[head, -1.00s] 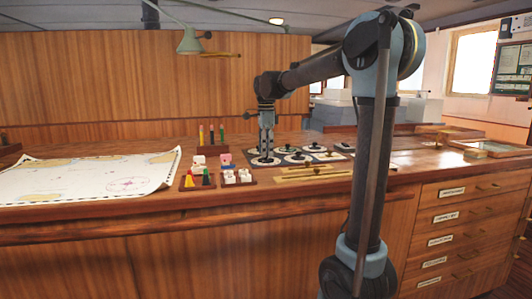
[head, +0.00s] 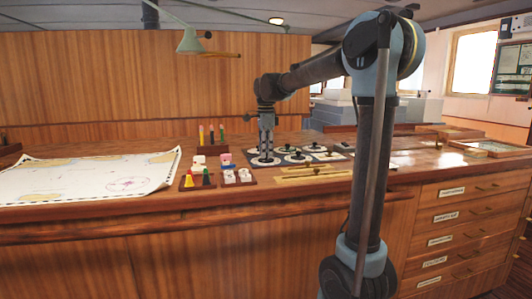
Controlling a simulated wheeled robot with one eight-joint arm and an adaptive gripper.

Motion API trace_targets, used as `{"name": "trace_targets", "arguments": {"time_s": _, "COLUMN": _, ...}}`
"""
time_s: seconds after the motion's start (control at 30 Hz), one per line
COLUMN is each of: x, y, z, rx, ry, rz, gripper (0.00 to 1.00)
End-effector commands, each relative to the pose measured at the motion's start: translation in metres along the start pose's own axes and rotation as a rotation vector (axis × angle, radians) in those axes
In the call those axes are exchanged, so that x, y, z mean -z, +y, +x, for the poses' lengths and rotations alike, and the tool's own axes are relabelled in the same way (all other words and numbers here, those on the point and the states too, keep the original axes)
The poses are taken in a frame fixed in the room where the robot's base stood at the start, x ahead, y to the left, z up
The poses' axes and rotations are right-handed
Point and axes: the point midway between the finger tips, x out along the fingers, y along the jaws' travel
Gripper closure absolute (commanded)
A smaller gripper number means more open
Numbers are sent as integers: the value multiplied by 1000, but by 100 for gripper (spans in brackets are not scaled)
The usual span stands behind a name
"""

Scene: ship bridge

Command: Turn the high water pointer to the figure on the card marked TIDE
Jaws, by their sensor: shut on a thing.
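Several round white dials with dark centres sit on dark plates on the wooden counter. My gripper (head: 266,150) points straight down over the leftmost front dial (head: 257,162). Its fingers are shut on that dial's pointer or knob, which they mostly hide. Another dial (head: 297,158) lies just to the right. The figures and labels on the dials are too small to read, so I cannot tell which is the high water one. Small white cards or blocks (head: 230,179) stand in a wooden holder left of the dials; I cannot make out a TIDE marking.
A chart (head: 80,178) covers the counter's left side. Brass rulers (head: 314,172) lie in front of the dials. A green lamp (head: 190,43) hangs above.

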Motion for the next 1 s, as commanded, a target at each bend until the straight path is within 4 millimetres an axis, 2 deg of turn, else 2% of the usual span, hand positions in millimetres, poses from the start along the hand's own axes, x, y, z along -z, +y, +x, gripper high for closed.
{"name": "trace_targets", "arguments": {"time_s": 0.27, "x": 0, "y": -2, "z": -1, "rx": 4, "ry": 0, "rz": -163, "gripper": 100}}
{"name": "trace_targets", "arguments": {"time_s": 1.0, "x": 0, "y": -3, "z": -1, "rx": 6, "ry": 3, "rz": -859, "gripper": 100}}
